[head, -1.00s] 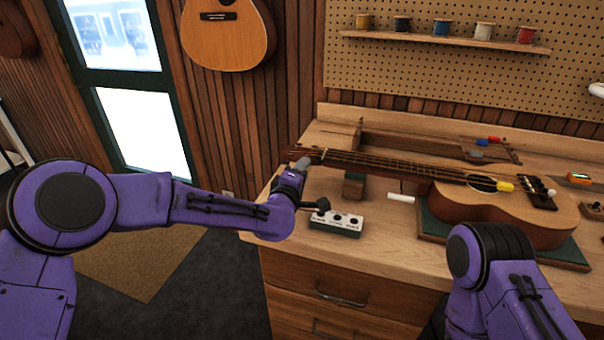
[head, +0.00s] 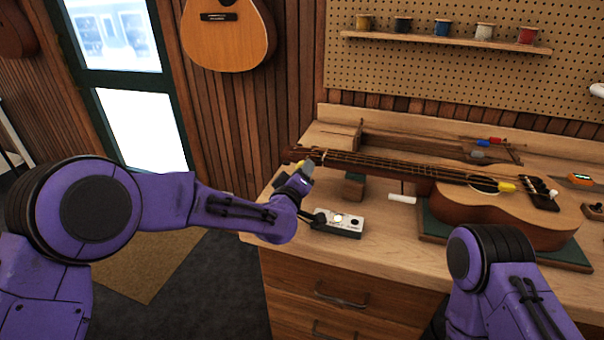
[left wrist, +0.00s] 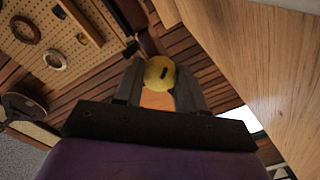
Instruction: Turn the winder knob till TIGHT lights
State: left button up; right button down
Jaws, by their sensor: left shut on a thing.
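The ukulele (head: 470,207) lies on the workbench with its neck pointing left. My left gripper (head: 306,170) is at the headstock end of the neck. In the left wrist view the yellow round winder knob (left wrist: 160,72), with a dark slot in its face, sits between the two fingers of my left gripper (left wrist: 160,88), which are shut on it. In the head view the knob is mostly hidden by the gripper. A small white box with lamps (head: 350,230) stands on the bench just below the gripper; one lamp glows bluish white. Its lettering is unreadable. My right gripper is out of view.
The ukulele's body rests on a green mat (head: 432,228), and a neck block (head: 354,187) stands under its neck. A white cylinder (head: 402,199) lies in front of the neck. My right forearm stands before the bench. The front bench surface between box and mat is bare.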

pick_arm(q)
jog(key=shift+w+a+r, duration=0.1)
jog(key=shift+w+r, duration=0.1)
jog(key=shift+r, duration=0.15)
jog(key=o, duration=0.8)
jog(key=shift+f, duration=0.15)
jog(key=b+v, duration=0.2)
jog(key=v, duration=0.8)
jog(key=shift+s, duration=0.3)
jog(key=shift+a+f, duration=0.1)
